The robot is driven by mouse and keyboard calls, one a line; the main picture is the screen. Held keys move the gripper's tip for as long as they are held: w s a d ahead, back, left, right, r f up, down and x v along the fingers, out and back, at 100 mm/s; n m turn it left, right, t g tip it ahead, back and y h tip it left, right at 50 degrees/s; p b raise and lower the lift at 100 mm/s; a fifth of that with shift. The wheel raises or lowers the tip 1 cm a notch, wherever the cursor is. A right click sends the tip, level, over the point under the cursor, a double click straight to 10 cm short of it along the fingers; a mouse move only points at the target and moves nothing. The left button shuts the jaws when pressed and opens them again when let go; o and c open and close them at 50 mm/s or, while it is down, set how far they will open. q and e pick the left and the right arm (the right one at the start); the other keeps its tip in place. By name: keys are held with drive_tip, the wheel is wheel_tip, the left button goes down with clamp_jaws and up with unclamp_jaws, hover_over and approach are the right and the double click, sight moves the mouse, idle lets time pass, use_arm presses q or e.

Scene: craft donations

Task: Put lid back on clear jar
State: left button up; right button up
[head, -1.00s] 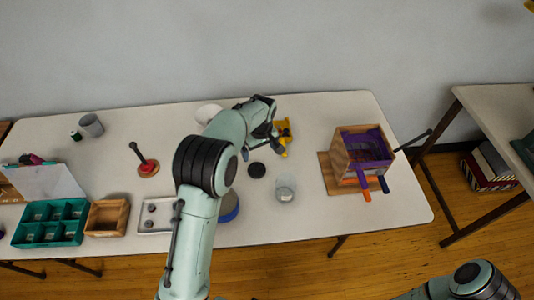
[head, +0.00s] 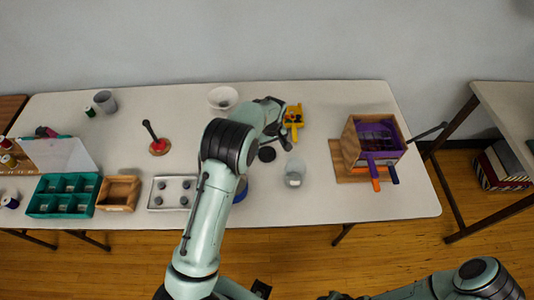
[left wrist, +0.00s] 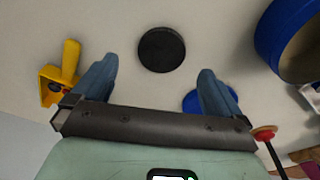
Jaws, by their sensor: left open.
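A flat black round lid (head: 267,154) lies on the table beside the clear jar (head: 295,173). The jar stands upright, its top bare, to the near right of the lid. My left gripper (head: 280,136) is open and empty, just beyond the lid. In the left wrist view the lid (left wrist: 161,49) shows ahead of the gap between the two open fingers (left wrist: 158,70), apart from both. The jar does not show in that view. My right arm enters at the bottom right of the head view; I cannot make out its gripper.
A blue-rimmed round container (left wrist: 292,38) and a flat blue disc (left wrist: 198,100) are near the lid. A wooden box (head: 359,145) stands right of the jar.

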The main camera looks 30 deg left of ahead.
sight(267, 153)
use_arm(q)
drive_tip(key=shift+f, duration=0.15)
drive_tip(key=f, duration=0.3)
drive_tip(key=a+f, duration=0.1)
drive_tip(key=f, duration=0.1)
drive_tip(key=shift+w+p, duration=0.2)
drive_tip(key=shift+p, duration=0.1)
drive_tip(key=shift+d, duration=0.1)
drive_tip(key=c, duration=1)
